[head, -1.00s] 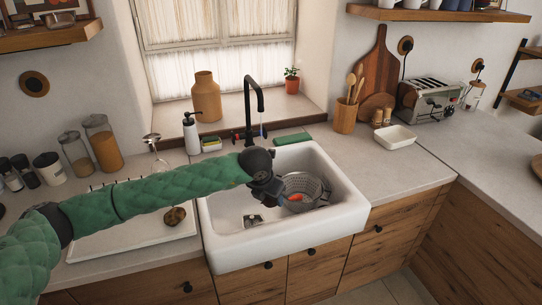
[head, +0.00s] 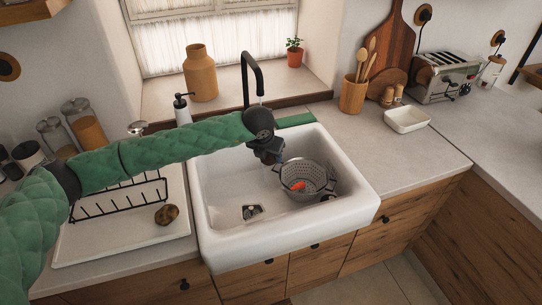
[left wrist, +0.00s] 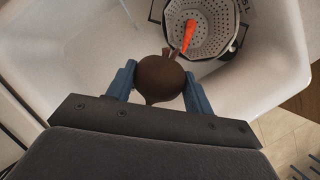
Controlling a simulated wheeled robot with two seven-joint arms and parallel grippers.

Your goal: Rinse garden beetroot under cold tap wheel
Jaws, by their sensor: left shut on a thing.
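A dark brown, round beetroot (left wrist: 160,78) sits between the blue fingers of my left gripper (left wrist: 160,74), which is shut on it. In the head view my left gripper (head: 272,158) hangs over the back of the white sink (head: 225,228), beside the colander. The beetroot is hidden there behind the gripper. The black tap (head: 246,78) rises behind the sink, and my forearm hides its base and the cold tap wheel. I cannot tell whether water reaches the beetroot. My right gripper is not in view.
A grey perforated colander (head: 318,178) in the sink holds an orange carrot (head: 298,186). A brown mottled round vegetable (head: 166,215) lies on the white drainboard (head: 100,245) near a black rack (head: 120,196). A white dish (head: 407,120) stands on the right counter. The sink's left side is clear.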

